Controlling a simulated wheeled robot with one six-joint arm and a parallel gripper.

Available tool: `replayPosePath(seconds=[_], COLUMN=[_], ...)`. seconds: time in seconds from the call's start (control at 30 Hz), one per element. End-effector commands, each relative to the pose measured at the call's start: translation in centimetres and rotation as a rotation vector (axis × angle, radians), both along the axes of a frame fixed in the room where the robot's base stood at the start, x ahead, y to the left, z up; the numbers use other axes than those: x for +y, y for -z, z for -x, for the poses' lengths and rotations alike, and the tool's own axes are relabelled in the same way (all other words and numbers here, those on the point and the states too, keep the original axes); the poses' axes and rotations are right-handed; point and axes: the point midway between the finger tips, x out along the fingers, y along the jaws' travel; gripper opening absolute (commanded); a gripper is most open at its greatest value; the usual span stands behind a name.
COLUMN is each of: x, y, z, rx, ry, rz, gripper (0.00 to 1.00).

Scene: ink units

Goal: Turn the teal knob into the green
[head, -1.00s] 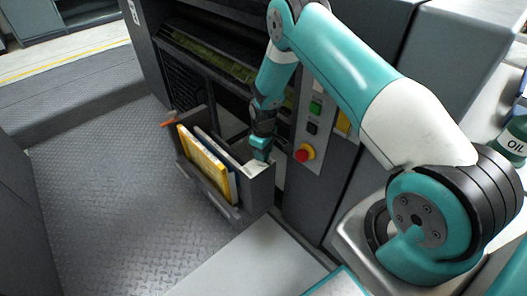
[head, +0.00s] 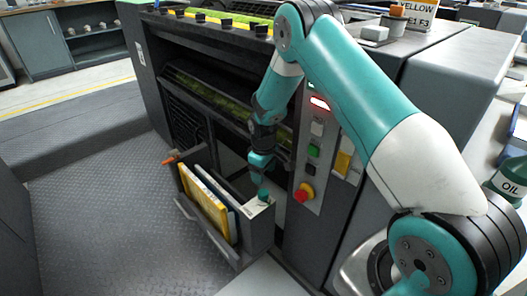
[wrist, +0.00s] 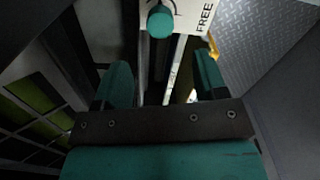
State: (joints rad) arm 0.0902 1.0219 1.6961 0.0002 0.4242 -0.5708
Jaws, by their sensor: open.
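The teal knob (head: 263,195) stands on a small white plate (head: 257,208) at the right end of an open grey box on the machine. In the wrist view the knob (wrist: 160,23) is at the top centre, on the white plate (wrist: 190,16) with a dark curved line and the word FREE. No green mark can be made out on the plate. My gripper (head: 262,170) hangs above the knob, apart from it. In the wrist view my gripper (wrist: 162,80) is open and empty, its two teal fingers short of the knob.
The box holds a yellow-edged panel (head: 203,203) beside the plate. A red button (head: 304,192) and a green button (head: 313,151) are on the panel to the right. An orange-red handle (head: 171,159) sticks out at the left. The tread-plate floor (head: 90,220) is clear.

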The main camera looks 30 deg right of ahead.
Motion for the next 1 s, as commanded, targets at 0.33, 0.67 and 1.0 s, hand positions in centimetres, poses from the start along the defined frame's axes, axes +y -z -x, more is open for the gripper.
replayPosePath(seconds=[0.33, 0.67, 1.0], x=[0.0, 0.0, 0.0], y=[-7.1, -8.2, -8.2], z=[0.0, 0.0, 0.0], rx=[-0.001, 0.001, 0.0], ry=[0.0, 0.0, 0.0], rz=[0.0, 0.0, 0.0], gripper=[0.66, 0.66, 0.66])
